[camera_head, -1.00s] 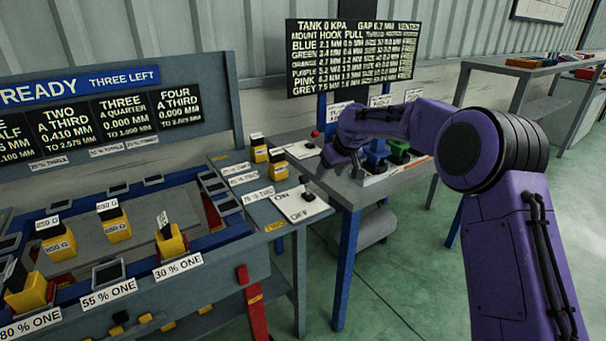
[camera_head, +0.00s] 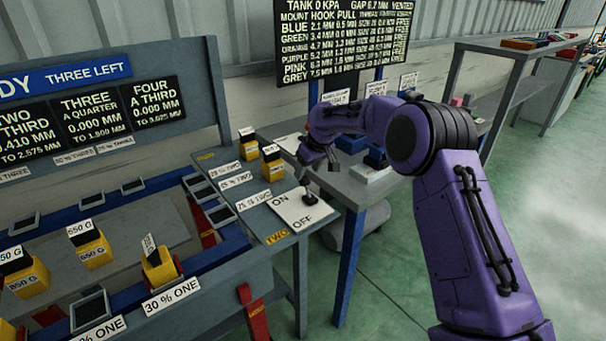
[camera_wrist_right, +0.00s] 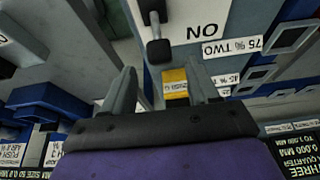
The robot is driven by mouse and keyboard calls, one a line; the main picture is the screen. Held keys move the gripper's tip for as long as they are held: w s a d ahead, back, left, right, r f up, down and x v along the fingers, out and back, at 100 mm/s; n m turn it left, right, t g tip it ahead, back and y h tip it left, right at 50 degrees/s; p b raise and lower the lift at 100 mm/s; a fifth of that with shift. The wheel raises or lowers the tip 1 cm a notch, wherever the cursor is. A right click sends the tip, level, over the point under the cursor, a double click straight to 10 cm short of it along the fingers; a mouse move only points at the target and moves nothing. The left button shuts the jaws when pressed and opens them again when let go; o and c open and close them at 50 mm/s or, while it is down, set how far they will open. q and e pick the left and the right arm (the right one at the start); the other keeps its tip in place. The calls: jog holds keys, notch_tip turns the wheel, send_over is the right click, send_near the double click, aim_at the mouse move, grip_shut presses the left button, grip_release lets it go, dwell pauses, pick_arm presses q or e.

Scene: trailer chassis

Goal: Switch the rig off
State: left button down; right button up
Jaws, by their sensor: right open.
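The rig switch is a black lever (camera_head: 310,197) on a white plate (camera_head: 288,207) marked ON at the far end and OFF at the near end, on the rig's right side. I cannot tell for sure which way the lever leans. My right gripper (camera_head: 319,163) is open and empty, pointing down just beyond the lever and apart from it. In the right wrist view the lever (camera_wrist_right: 158,45) shows ahead of the open fingers (camera_wrist_right: 162,73), with the upside-down ON label (camera_wrist_right: 203,31) to its right. My left gripper is not in view.
Yellow blocks (camera_head: 272,168) stand beyond the switch plate on the rig. A grey table (camera_head: 350,190) with blue blocks (camera_head: 351,142) stands to the right. The rig's frame holds more yellow weights (camera_head: 159,268). Green floor lies open at the right.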

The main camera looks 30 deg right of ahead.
aim_at(305, 176)
jog(key=x, duration=0.4)
jog(key=shift+w+f, duration=0.15)
jog(key=shift+w, duration=0.05)
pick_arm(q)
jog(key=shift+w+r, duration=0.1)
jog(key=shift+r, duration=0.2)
pick_arm(e)
jog(key=shift+s, duration=0.1)
